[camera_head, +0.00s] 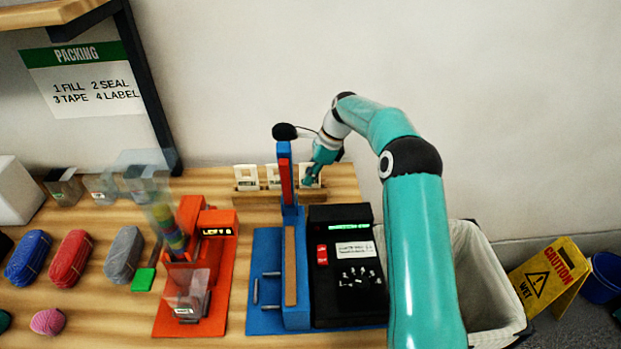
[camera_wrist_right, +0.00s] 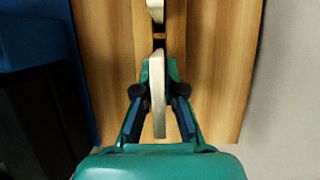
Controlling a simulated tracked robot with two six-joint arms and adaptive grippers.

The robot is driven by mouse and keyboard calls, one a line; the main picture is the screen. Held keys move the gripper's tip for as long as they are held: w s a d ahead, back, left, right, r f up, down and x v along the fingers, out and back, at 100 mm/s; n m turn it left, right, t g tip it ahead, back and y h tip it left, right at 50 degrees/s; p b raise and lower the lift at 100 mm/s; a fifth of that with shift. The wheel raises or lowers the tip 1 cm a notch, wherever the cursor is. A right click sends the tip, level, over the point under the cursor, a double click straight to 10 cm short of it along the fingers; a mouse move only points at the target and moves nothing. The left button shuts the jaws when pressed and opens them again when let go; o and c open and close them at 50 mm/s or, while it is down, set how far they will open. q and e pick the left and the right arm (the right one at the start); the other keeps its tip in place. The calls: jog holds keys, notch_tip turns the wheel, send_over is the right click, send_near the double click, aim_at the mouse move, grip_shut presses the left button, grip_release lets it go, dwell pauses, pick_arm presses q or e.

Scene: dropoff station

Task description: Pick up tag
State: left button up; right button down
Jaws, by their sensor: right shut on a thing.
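Three white tags with square openings stand in a row in a wooden rack (camera_head: 262,198) at the back of the table. The left tag (camera_head: 246,177) and the middle tag (camera_head: 273,175) are clear of my gripper. My right gripper (camera_head: 311,178) is at the right tag (camera_head: 306,169) and partly covers it. In the right wrist view, my right gripper (camera_wrist_right: 158,108) is shut on this tag (camera_wrist_right: 158,75), seen edge-on between the fingers. Another tag's edge (camera_wrist_right: 155,10) shows ahead of it. My left gripper is out of view.
A blue station (camera_head: 265,290) with a black panel (camera_head: 345,290) stands in front of the rack, under my right arm's left side. A red-orange station (camera_head: 215,280) is left of it. Yarn skeins (camera_head: 70,258) lie farther left. A lined bin (camera_head: 480,270) stands at the right.

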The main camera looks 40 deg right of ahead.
jog(key=shift+r, duration=0.1)
notch_tip(320, 180, up, 8)
jog(key=shift+r+p, duration=0.25)
jog(key=shift+p, duration=0.1)
notch_tip(320, 180, up, 11)
jog(key=p, duration=0.6)
jog(key=shift+r, duration=0.15)
